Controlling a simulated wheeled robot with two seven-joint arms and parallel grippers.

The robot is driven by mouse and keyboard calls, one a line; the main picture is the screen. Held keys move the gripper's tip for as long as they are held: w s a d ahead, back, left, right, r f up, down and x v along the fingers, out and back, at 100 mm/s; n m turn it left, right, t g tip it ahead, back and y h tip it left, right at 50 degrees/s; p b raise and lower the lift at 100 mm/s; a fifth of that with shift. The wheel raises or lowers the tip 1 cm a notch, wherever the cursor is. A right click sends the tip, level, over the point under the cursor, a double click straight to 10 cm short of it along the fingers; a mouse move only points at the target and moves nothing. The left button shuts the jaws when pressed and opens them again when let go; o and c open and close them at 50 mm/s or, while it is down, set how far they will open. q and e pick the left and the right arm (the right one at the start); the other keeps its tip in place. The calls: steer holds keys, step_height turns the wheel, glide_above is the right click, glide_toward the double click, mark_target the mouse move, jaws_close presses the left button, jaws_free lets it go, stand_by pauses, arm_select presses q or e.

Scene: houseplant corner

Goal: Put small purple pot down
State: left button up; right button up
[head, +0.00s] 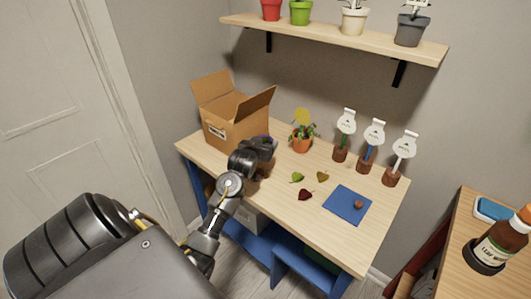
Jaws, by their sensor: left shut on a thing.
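My left gripper (262,148) is over the wooden table (285,205), just in front of the cardboard box. It is shut on the small purple pot (264,137), of which only a thin purple edge shows past the gripper. The rest of the pot is hidden behind my gripper and wrist. I cannot tell whether the pot touches the table top. My right gripper is not in view.
An open cardboard box (236,122) stands at the back left. An orange pot with a yellow flower (301,143) is right of my gripper. Three labelled stands (367,156) line the back right. Leaves (305,195) and a blue mat (346,208) lie in front.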

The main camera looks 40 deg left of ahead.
arm_select(q)
steer(key=w+f, duration=0.1)
steer(key=f, duration=0.1)
steer(key=w+a+f, duration=0.1)
steer(key=w+f, duration=0.1)
steer(key=shift+a, duration=0.15)
steer(key=shift+f+p, duration=0.4)
steer(key=shift+f, duration=1.15)
steer(key=shift+f, duration=0.2)
steer(key=o, duration=1.1)
